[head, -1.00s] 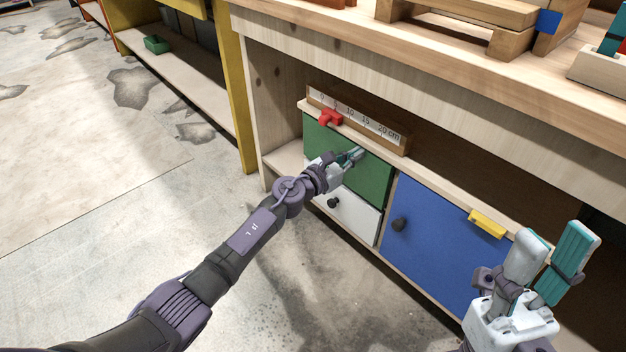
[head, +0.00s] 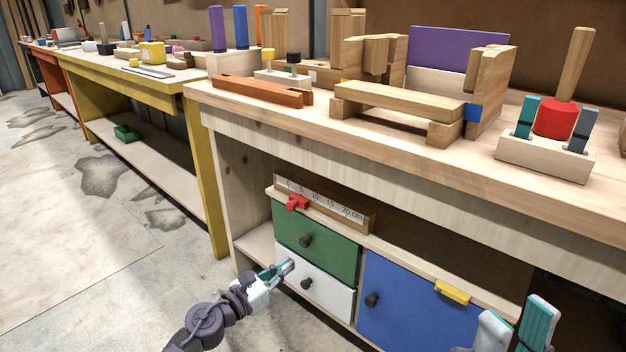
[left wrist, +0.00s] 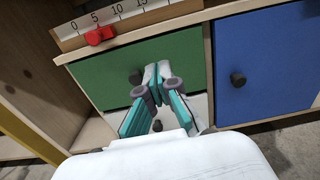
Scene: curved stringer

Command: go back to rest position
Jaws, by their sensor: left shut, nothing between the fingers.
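My left gripper (head: 286,268) is shut and empty, in front of the white drawer (head: 322,292) of the small cabinet.
A blue door (head: 410,305) with a dark knob is right of the drawers. A ruler board (head: 325,202) with a red slider stands on the cabinet. The workbench top (head: 390,135) above bears wooden parts. Open floor (head: 90,290) lies to the left.

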